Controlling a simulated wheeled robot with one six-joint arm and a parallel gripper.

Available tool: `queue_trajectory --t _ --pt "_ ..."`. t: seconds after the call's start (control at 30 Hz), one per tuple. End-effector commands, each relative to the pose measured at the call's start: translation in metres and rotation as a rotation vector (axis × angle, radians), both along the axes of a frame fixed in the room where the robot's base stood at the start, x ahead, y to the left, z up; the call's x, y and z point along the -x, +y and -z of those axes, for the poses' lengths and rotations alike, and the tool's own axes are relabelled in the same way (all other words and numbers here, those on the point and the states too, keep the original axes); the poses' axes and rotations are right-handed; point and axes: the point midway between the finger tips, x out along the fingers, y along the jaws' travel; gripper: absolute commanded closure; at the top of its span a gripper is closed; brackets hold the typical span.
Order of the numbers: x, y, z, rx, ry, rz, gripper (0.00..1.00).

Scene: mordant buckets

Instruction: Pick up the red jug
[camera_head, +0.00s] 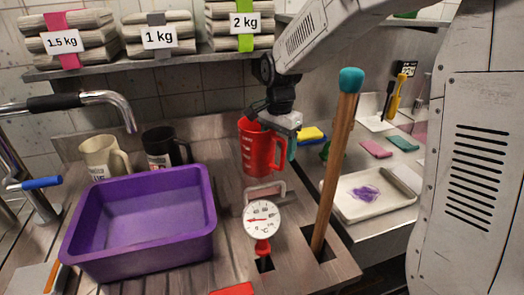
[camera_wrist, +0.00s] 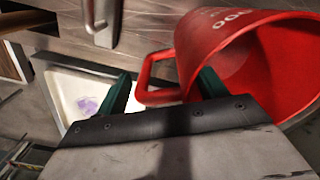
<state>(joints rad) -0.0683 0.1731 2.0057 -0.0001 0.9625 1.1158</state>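The red jug (camera_head: 256,150) stands upright on the counter, its handle (camera_head: 281,153) facing right in the head view. In the wrist view the jug (camera_wrist: 235,50) fills the right side, its open mouth showing. My gripper (camera_head: 284,135) is at the jug's upper right in the head view. In the wrist view the two green fingers of my gripper (camera_wrist: 166,76) are apart, with the red handle (camera_wrist: 150,85) between them. A gap shows between the left finger and the handle. Whether the right finger touches the jug is unclear.
A purple basin (camera_head: 140,250) stands left of the jug, with a cream jug (camera_head: 100,155) and a black jug (camera_head: 160,145) behind it. A dial thermometer (camera_head: 262,219) and a wooden-handled tool (camera_head: 335,165) stand in front. A white tray (camera_head: 350,205) lies right. A shelf (camera_head: 130,63) is above.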

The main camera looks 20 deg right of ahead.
Motion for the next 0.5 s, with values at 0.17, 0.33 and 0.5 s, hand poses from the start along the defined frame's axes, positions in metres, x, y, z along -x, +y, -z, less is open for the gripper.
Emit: queue_trajectory --t 0.17,0.33,0.5 --pt "0.0001 0.0001 -0.0002 0.000 0.000 0.000 0.81" --pt "-0.0004 0.0001 -0.0010 0.000 -0.002 0.000 1.00" --pt "-0.0003 0.0001 -0.0012 0.000 -0.001 0.000 1.00"
